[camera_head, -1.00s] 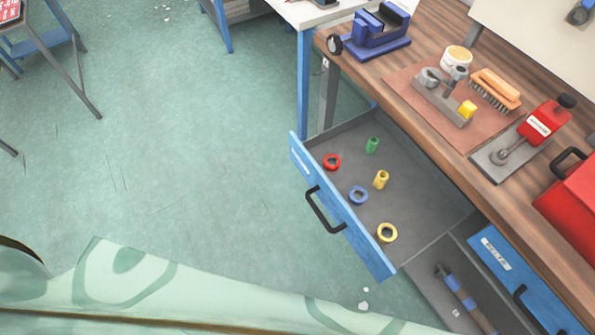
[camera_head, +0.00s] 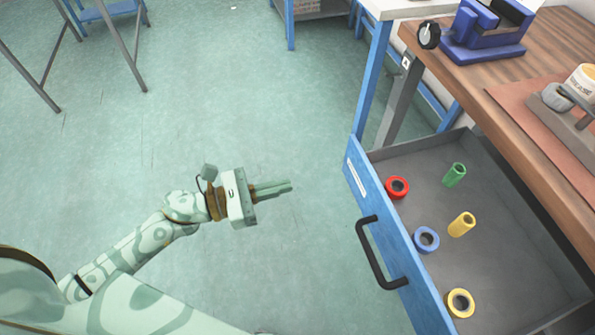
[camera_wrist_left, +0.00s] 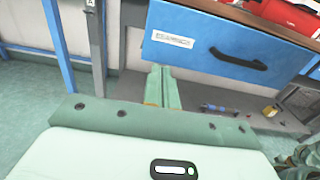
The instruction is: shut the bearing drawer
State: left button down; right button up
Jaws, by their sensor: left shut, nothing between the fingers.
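The bearing drawer (camera_head: 395,240) stands pulled out from under the wooden bench, with a blue front and a black bar handle (camera_head: 378,254). Inside lie a red ring (camera_head: 397,187), a blue ring (camera_head: 426,239), a yellow ring (camera_head: 460,303), a green sleeve (camera_head: 454,174) and a yellow sleeve (camera_head: 461,224). My left gripper (camera_head: 288,187) is shut and empty, left of the drawer front and apart from it. In the left wrist view its fingers (camera_wrist_left: 161,85) point toward the blue drawer front (camera_wrist_left: 215,45). My right gripper is not in view.
The wooden bench (camera_head: 560,50) carries a blue vise (camera_head: 487,35) and a mat with tools. A blue table leg (camera_head: 375,80) stands behind the drawer. The green floor (camera_head: 230,110) left of the drawer is clear.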

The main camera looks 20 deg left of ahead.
aim_at(350, 169)
pick_arm(q)
jog(key=x, duration=1.2)
jog(key=shift+w+d, duration=0.25)
jog(key=shift+w, duration=0.05)
